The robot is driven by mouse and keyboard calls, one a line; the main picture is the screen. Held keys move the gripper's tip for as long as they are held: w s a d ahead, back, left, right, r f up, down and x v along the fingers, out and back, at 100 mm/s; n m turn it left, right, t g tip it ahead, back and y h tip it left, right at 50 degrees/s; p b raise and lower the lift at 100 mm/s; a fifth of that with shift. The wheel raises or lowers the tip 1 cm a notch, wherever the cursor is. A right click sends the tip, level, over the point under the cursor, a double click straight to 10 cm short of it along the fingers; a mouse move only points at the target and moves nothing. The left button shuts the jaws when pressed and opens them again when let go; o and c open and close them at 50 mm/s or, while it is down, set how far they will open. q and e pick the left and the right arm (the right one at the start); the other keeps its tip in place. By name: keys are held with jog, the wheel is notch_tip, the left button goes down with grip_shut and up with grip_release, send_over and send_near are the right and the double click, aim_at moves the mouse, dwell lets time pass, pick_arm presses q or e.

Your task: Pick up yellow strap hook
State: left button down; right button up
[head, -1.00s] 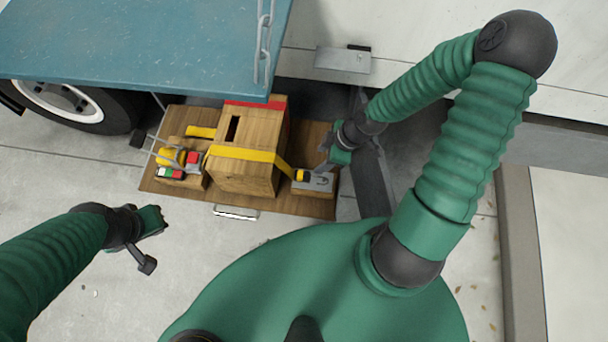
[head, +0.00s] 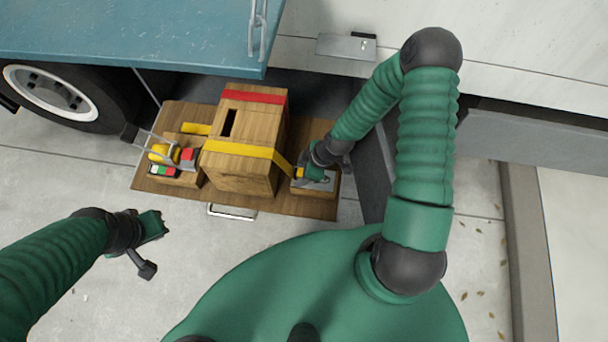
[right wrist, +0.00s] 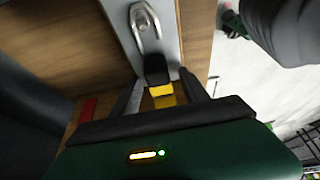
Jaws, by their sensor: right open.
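The yellow strap (head: 240,149) runs across the front of a wooden box (head: 245,176) and down to its right side. Its end with the hook, yellow and black (right wrist: 160,90), lies by a grey metal plate (right wrist: 172,45) in the right wrist view. My right gripper (head: 302,172) is at this strap end in the head view. In the right wrist view its two fingers (right wrist: 162,92) are open, one on each side of the yellow and black piece. Contact cannot be told. My left gripper (head: 155,225) is over the ground at left, away from the strap; its jaws are too small to judge.
The box stands on a wooden board (head: 290,205) with a red strap (head: 255,97) on top. A metal frame with yellow and red parts (head: 172,156) is at its left. The blue truck bed (head: 130,35) overhangs behind, beside a wheel (head: 60,95). Open ground lies in front.

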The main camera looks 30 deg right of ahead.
grip_shut()
jog(key=shift+r, duration=0.2)
dwell(0.3)
jog(key=shift+r, duration=0.3)
jog(key=r, duration=0.1)
jog(key=r+p, duration=0.1)
jog(key=r, duration=0.1)
jog(key=shift+s+a+p, duration=0.2)
jog(key=shift+p, duration=0.1)
jog(key=s+a+r, duration=0.1)
jog(key=s+a, duration=0.8)
jog(key=a, duration=0.3)
jog(key=r+p, duration=0.2)
jog(key=s+r+p, duration=0.1)
jog(key=r+p, duration=0.1)
jog(key=p, duration=0.1)
jog(key=shift+d+r, duration=0.15)
jog(key=shift+r, duration=0.2)
jog(key=shift+w, duration=0.1)
